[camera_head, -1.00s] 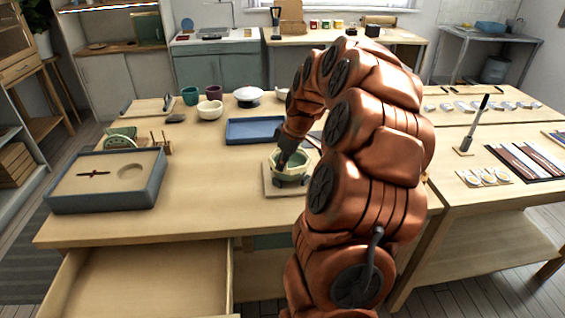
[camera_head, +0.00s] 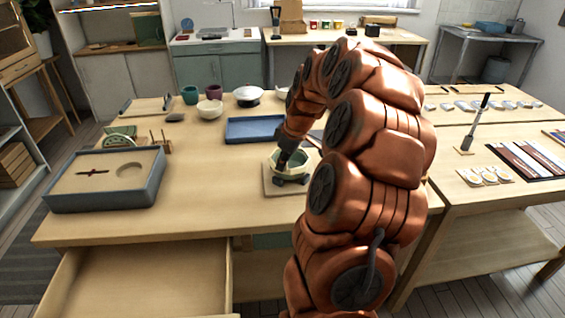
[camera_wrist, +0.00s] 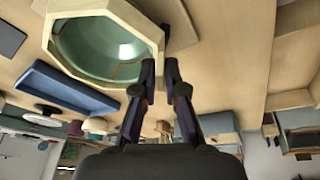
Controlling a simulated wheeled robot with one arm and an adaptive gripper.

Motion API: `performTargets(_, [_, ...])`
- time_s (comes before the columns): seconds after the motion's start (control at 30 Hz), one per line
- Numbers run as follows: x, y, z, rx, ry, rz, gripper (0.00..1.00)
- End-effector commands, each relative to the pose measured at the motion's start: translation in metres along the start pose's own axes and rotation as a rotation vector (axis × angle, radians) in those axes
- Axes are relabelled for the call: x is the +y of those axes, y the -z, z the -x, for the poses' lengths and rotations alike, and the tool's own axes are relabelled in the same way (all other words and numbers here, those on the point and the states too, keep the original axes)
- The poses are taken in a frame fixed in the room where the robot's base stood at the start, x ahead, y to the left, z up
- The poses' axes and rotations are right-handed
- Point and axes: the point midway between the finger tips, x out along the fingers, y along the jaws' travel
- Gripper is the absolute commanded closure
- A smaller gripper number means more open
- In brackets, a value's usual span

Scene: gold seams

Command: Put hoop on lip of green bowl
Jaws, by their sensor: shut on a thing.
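The green bowl (camera_wrist: 95,42) stands on a square wooden board (camera_head: 268,187) near the middle of the table; gold seams cross its inside in the wrist view. The hoop (camera_wrist: 142,27) is a pale, many-sided ring at the bowl's lip; it also shows in the head view (camera_head: 274,165). My gripper (camera_wrist: 160,66) is shut on one side of the hoop, with its fingers close together there. I cannot tell whether the hoop rests evenly on the lip.
A blue tray (camera_head: 255,130) lies behind the bowl. A grey-rimmed box (camera_head: 107,200) stands at left, and white, teal and purple vessels stand at the back. An open drawer (camera_head: 145,285) juts out in front. The tabletop between box and board is clear.

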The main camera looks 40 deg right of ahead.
Motion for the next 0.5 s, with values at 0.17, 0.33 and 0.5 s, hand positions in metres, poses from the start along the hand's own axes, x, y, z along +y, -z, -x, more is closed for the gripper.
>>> performTargets(0.17, [0.0001, 0.0, 0.0001, 0.0, 0.0, 0.0, 1.0])
performTargets(0.33, [0.0001, 0.0, 0.0001, 0.0, 0.0, 0.0, 0.82])
performTargets(0.5, [0.0, 0.0, 0.0001, 0.0, 0.0, 0.0, 0.64])
